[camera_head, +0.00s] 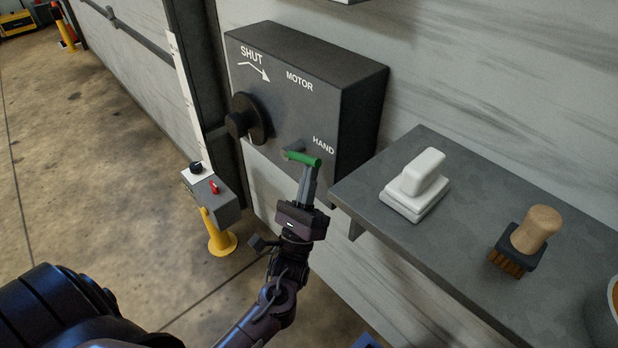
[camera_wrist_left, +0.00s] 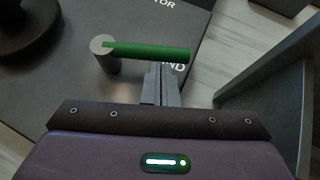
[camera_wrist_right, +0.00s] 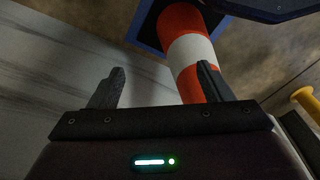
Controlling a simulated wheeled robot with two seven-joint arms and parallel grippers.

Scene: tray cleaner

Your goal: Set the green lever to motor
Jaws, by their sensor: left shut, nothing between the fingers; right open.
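The green lever (camera_head: 303,158) sticks out from the front of a dark grey box (camera_head: 300,110) on the wall. The box is marked SHUT, MOTOR and HAND. The lever points right, toward the HAND label. My left gripper (camera_head: 311,168) is shut and empty, with its fingertips right at the lever's free end. In the left wrist view the lever (camera_wrist_left: 150,52) lies across, just beyond the closed fingers (camera_wrist_left: 160,75); I cannot tell whether they touch it. My right gripper (camera_wrist_right: 160,85) is open and empty, away from the box.
A black knob (camera_head: 248,118) sits left of the lever. A grey shelf (camera_head: 400,190) with a white-handled block (camera_head: 418,185) and a wooden brush (camera_head: 532,235) juts out at right. A pedestal switch box (camera_head: 212,195) stands at left. A red-white post (camera_wrist_right: 188,55) is near my right gripper.

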